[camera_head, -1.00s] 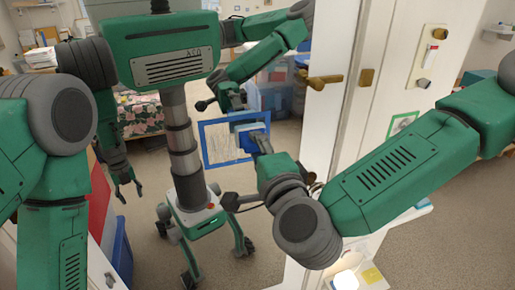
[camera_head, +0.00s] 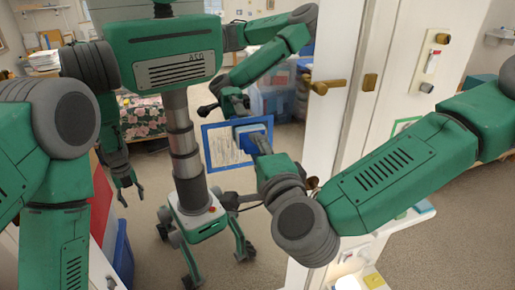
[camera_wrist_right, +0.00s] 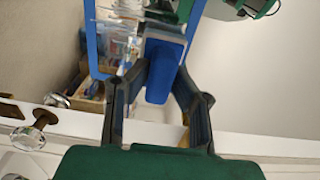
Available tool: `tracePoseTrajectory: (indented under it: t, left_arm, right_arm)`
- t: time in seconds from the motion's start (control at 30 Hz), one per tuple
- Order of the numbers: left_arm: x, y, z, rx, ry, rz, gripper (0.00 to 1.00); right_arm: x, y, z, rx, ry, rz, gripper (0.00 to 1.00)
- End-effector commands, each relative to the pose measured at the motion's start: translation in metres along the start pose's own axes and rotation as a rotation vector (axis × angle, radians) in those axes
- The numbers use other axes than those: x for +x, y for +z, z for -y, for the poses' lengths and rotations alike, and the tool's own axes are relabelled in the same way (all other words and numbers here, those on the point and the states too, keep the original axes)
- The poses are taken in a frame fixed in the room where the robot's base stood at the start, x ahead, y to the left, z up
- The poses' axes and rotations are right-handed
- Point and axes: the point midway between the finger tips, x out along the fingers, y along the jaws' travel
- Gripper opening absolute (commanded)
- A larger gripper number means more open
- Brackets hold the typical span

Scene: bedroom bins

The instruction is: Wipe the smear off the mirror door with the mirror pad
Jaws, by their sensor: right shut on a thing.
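The mirror door (camera_head: 270,190) stands in front of me and reflects my body and the room. A blue square outline (camera_head: 204,150) on the glass surrounds a pale smear of streaks (camera_head: 224,147). My right gripper (camera_head: 262,143) is shut on the blue mirror pad (camera_head: 251,131), at the right part of the outline. The right wrist view shows the pad (camera_wrist_right: 160,80) between the fingers, close to the glass; I cannot tell whether it touches. The pad and gripper hide part of the smear area. My left gripper is out of view; only its reflection shows, hanging low.
A white door frame (camera_head: 338,130) with a brass handle (camera_head: 328,86) stands right of the mirror. A small shelf with a light (camera_head: 345,268) is below my right forearm. The right wrist view shows a glass knob (camera_wrist_right: 28,138) at left.

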Motion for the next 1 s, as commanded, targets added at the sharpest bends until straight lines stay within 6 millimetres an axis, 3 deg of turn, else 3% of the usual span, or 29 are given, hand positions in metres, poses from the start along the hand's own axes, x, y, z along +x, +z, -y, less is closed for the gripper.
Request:
tracePoseTrajectory:
  t: [0.53,1.0]
  left_arm:
    - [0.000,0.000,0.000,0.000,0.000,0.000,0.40]
    - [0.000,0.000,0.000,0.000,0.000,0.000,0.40]
  right_arm:
    - [0.009,0.002,0.000,0.000,0.000,0.001,0.00]
    - [0.007,0.038,0.000,0.000,0.000,0.001,0.00]
